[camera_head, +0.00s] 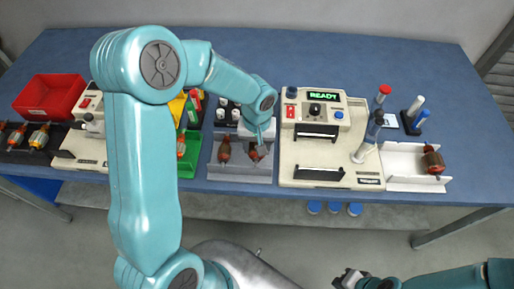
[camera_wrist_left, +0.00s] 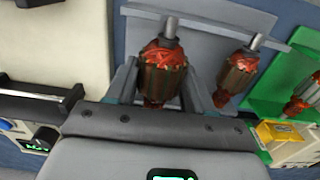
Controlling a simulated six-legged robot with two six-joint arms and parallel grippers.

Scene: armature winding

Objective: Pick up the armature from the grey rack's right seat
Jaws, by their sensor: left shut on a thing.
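The grey rack (camera_head: 240,173) stands near the table's front edge, left of the cream machine. One armature (camera_head: 224,150), with a red winding and brown core, sits in its left seat; it also shows in the left wrist view (camera_wrist_left: 240,66). The other armature (camera_head: 257,153) is at the right seat, partly hidden by my left gripper (camera_head: 262,142). In the left wrist view my left gripper (camera_wrist_left: 158,92) is shut on this armature (camera_wrist_left: 160,75), one finger on each side of its core. I cannot tell whether it still touches the rack. My right gripper (camera_head: 348,279) is low, in front of the table; its jaw gap is unclear.
The cream machine (camera_head: 291,160) with a lit READY display is close right of the rack. A green tray (camera_head: 190,165) is close left. A white holder (camera_head: 405,160) bears another armature (camera_head: 432,160) at right. A red bin (camera_head: 48,94) is at far left. The table's back is clear.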

